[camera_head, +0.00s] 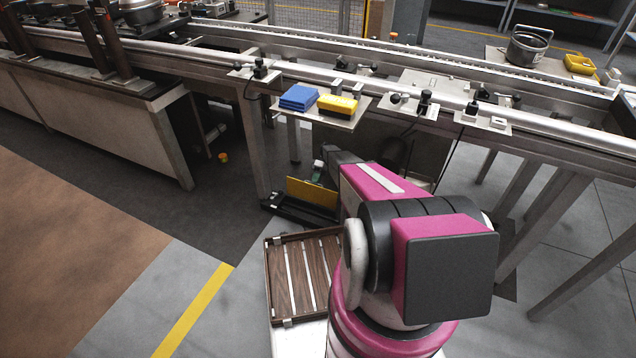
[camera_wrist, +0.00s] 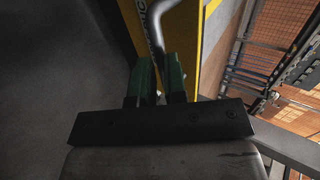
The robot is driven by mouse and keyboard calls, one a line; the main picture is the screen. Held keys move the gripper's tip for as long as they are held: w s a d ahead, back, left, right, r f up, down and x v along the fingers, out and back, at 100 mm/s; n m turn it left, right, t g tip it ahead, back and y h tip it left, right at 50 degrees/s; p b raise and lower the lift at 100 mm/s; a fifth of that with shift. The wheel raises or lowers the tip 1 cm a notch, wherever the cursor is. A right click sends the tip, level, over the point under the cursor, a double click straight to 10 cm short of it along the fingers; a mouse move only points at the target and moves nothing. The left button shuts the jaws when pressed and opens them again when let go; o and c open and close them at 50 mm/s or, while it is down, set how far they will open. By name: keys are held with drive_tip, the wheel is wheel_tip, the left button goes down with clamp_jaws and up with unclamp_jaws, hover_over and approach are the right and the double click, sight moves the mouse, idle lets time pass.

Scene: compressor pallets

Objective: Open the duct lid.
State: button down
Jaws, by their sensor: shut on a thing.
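The duct lid (camera_head: 312,193) is a yellow plate. In the head view it stands steeply up from a low black duct (camera_head: 298,213) on the floor under the conveyor. In the wrist view the yellow lid (camera_wrist: 186,58) runs up behind the fingers, with a grey bent handle (camera_wrist: 155,25) on it. My gripper (camera_wrist: 160,62) has green fingers and is shut on the handle, right against the lid. In the head view my gripper (camera_head: 318,168) shows only partly at the lid's top edge; my pink and black arm hides the area to its right.
A brown slatted tray (camera_head: 303,274) lies in front of the duct. The conveyor (camera_head: 330,80) runs above, with a shelf holding blue pads (camera_head: 299,97) and a yellow sponge-like block (camera_head: 337,105). Conveyor legs flank the duct.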

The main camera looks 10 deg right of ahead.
drive_tip(key=f+g+y, duration=0.1)
drive_tip(key=f, duration=0.2)
drive_tip(key=shift+w+f, duration=0.15)
drive_tip(key=shift+w, duration=0.05)
drive_tip(key=shift+s+a+g, duration=0.1)
drive_tip(key=shift+a+g, duration=0.05)
drive_tip(key=shift+g, duration=0.15)
drive_tip(key=c, duration=1.2)
unclamp_jaws()
drive_tip(key=shift+f, duration=0.1)
drive_tip(key=shift+o, duration=0.2)
drive_tip(key=shift+d+r, duration=0.25)
drive_tip(key=shift+r, duration=0.1)
